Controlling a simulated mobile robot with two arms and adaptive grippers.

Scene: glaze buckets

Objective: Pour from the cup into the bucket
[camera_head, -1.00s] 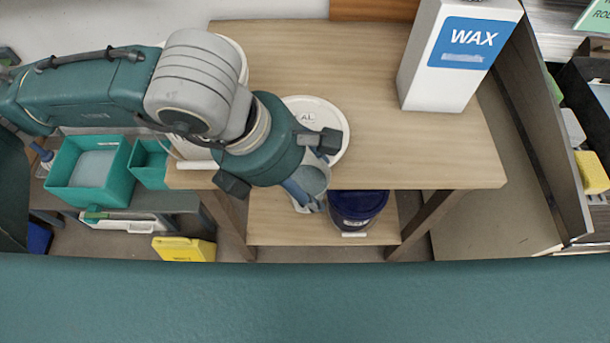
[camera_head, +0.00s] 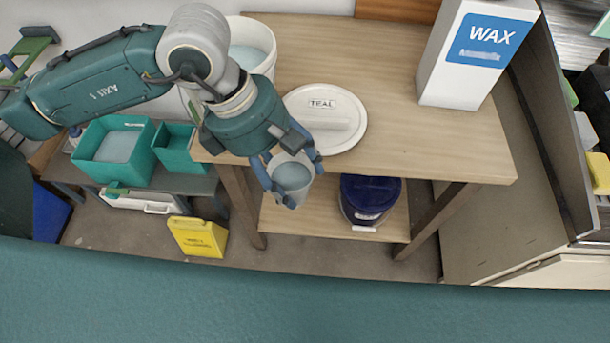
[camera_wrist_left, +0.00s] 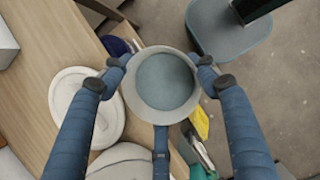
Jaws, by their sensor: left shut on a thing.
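My left gripper (camera_head: 292,170) is shut around a light grey cup (camera_head: 296,192), holding it in the air just off the table's front edge. The cup's mouth faces up and blue-grey liquid shows inside; it also fills the middle of the left wrist view (camera_wrist_left: 134,104), with three blue fingers around it. The open white bucket (camera_head: 268,69) stands at the back left of the table, behind my left wrist, with pale blue-grey liquid inside. My arm hides its lower left part. The cup is apart from the bucket, in front of it. My right gripper is not in view.
A white lid (camera_head: 340,140) marked TEAL lies on the wooden table (camera_head: 430,145) beside the bucket. A tall white WAX box (camera_head: 450,85) stands at the right. A dark blue lidded bucket (camera_head: 370,195) sits on the lower shelf. The table's middle is clear.

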